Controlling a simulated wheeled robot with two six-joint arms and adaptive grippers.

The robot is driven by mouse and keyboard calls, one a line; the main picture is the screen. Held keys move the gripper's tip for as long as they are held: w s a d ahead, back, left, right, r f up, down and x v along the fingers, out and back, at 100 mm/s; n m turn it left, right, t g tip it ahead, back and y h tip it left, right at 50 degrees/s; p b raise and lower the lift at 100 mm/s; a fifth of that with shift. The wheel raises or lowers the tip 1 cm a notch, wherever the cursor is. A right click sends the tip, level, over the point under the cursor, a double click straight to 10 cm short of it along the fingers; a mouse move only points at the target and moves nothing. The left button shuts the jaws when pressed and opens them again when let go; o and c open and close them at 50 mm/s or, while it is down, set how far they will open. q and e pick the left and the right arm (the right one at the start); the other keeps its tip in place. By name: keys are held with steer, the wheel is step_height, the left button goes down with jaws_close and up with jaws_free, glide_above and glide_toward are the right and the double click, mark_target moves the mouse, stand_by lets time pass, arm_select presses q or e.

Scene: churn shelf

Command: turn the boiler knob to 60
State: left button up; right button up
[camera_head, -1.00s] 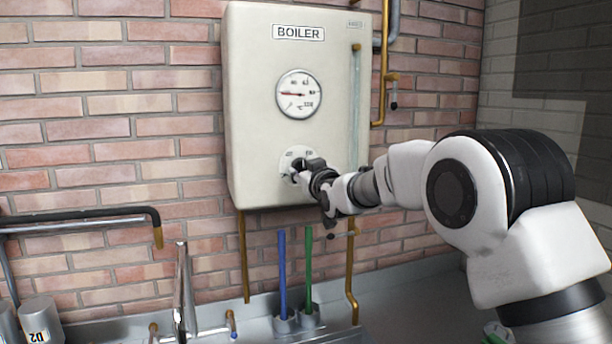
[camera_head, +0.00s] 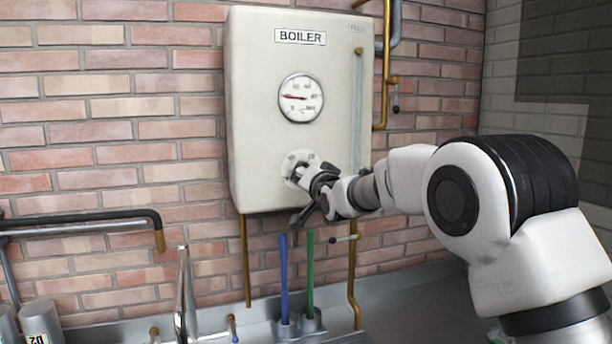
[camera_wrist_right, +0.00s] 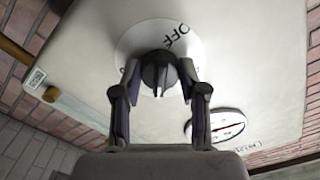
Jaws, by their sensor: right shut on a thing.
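The cream boiler (camera_head: 255,130) hangs on the brick wall with a BOILER label and a round gauge (camera_head: 301,97) whose red needle points left. Its dial plate (camera_head: 290,161) is below the gauge, mostly behind my right gripper (camera_head: 298,178). In the right wrist view the dark knob (camera_wrist_right: 158,72) sits in the middle of the white plate (camera_wrist_right: 135,38), which reads OFF at its upper right. My right gripper (camera_wrist_right: 158,88) has its fingers on both sides of the knob and is shut on it. The number the knob points at cannot be read. My left gripper is not in view.
Brass pipes (camera_head: 386,60) run down the boiler's right side and below it. Under it is a metal sink area with a tap (camera_head: 184,295) and blue (camera_head: 283,280) and green (camera_head: 310,275) upright rods. A black-covered pipe (camera_head: 80,217) is at left.

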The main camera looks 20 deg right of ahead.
steer(key=shift+r+m, duration=0.1)
steer(key=shift+m, duration=0.4)
steer(key=o, duration=0.9)
steer(key=shift+o, duration=1.2)
steer(key=shift+w, duration=0.1)
steer(key=shift+a, duration=0.1)
steer(key=s, duration=1.2)
steer(key=shift+d, duration=0.2)
steer(key=shift+w+f, duration=0.1)
steer(key=shift+f, duration=0.1)
